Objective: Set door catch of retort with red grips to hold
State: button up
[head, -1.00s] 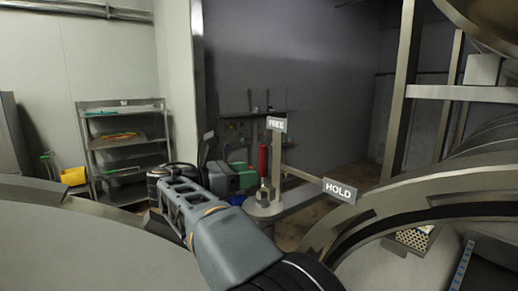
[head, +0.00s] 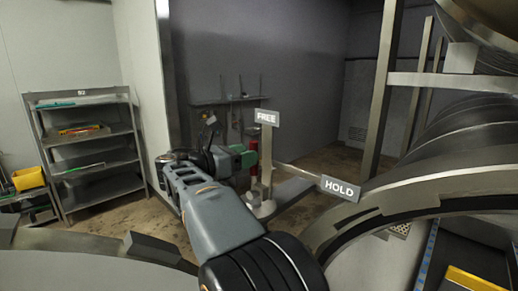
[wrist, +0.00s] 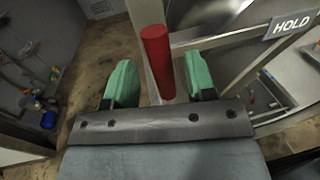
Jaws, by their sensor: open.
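My gripper (wrist: 160,76) is open and empty; I cannot tell whether the grip is at the same depth as the fingers. In the head view the red grip (head: 253,153) shows just right of my gripper (head: 240,158), below the FREE plate (head: 267,117). The HOLD plate (head: 341,188) is at the right end of the catch's bar; it also shows in the wrist view (wrist: 291,24).
The open round retort rim (head: 400,195) curves along the right. A metal shelf rack (head: 90,145) stands at the left with a yellow bin (head: 28,178) beside it. A metal post (head: 385,100) rises behind the catch. Floor is clear between rack and catch.

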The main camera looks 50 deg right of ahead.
jog(key=shift+p+x, duration=0.45)
jog(key=shift+x, duration=2.05)
jog(key=shift+c, duration=0.5)
grip_shut()
